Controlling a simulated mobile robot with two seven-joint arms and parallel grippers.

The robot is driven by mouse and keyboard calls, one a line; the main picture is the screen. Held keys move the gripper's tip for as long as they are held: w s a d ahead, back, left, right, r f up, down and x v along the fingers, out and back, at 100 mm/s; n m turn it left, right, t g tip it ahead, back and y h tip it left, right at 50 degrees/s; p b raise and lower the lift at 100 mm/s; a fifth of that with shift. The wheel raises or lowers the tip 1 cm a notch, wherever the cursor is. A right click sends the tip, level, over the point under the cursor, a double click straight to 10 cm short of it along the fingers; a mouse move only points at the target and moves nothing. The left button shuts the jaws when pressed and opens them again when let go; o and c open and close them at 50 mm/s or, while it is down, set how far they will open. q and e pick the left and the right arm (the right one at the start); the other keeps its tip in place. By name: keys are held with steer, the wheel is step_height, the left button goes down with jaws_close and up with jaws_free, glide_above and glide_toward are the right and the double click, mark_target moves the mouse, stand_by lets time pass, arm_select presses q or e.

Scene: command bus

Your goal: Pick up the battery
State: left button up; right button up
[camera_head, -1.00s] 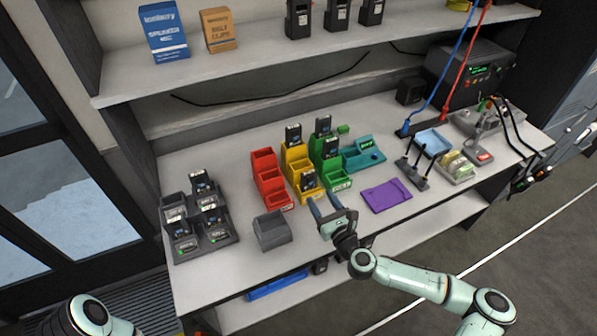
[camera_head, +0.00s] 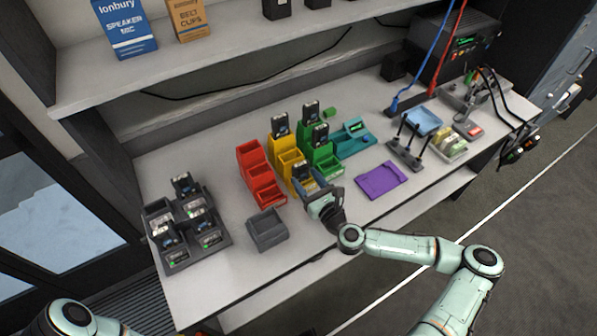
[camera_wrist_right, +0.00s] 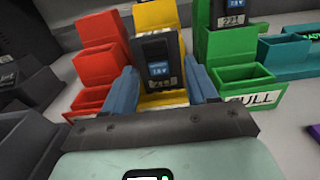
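A black battery (camera_wrist_right: 158,62) with a small blue-lit screen stands in the front of the yellow bin (camera_wrist_right: 157,15). In the head view this battery (camera_head: 301,173) is partly hidden by my right gripper. My right gripper (camera_head: 307,184) is open at the front of the yellow bin. In the right wrist view its two blue fingers (camera_wrist_right: 162,88) are apart, one toward each side of the battery. I cannot tell whether they touch it. Other batteries stand in the back of the yellow bin (camera_head: 281,122) and in the green bin (camera_head: 320,135). My left gripper is out of view.
Red bins (camera_head: 262,178) stand left of the yellow ones, green bins (camera_head: 327,165) right. A charger rack (camera_head: 219,229) with several batteries is at far left. An empty grey bin (camera_head: 268,231) and a purple mat (camera_head: 381,180) lie near the front edge.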

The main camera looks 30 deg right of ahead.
jaws_close()
steer(key=shift+r, duration=0.1)
arm_select(q)
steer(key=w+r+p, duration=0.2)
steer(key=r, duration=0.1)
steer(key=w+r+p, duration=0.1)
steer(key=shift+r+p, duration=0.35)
steer(key=shift+p, duration=0.05)
arm_select(e)
step_height(320, 180, up, 20)
